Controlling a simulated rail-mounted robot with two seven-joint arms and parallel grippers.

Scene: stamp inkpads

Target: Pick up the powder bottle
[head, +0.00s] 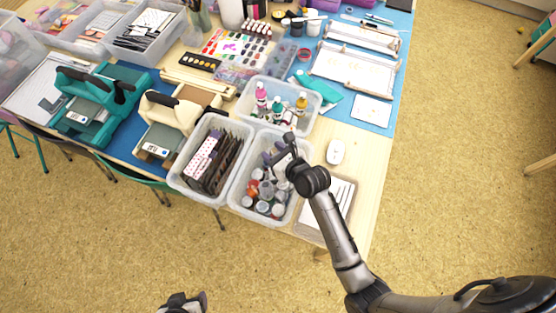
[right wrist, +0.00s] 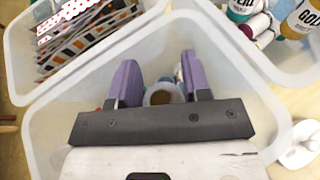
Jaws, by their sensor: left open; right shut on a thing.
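A clear bin (head: 236,204) at the table's front edge holds several powder bottles (head: 263,206) with grey, white, red and orange parts. My right gripper (head: 273,158) reaches into the back of this bin. In the right wrist view its purple fingers stand on either side of a powder bottle (right wrist: 162,94) with a tan round end, and the gripper is shut on it. The bottle's lower part is hidden by the gripper's body, and in the head view the gripper covers it. My left gripper (head: 186,301) is open and empty at the bottom edge, away from the table.
A clear bin of dark dividers and cards (head: 187,176) adjoins on the left. A clear bin of coloured bottles (head: 246,109) stands behind. Teal (head: 85,115) and cream (head: 170,117) machines stand further left.

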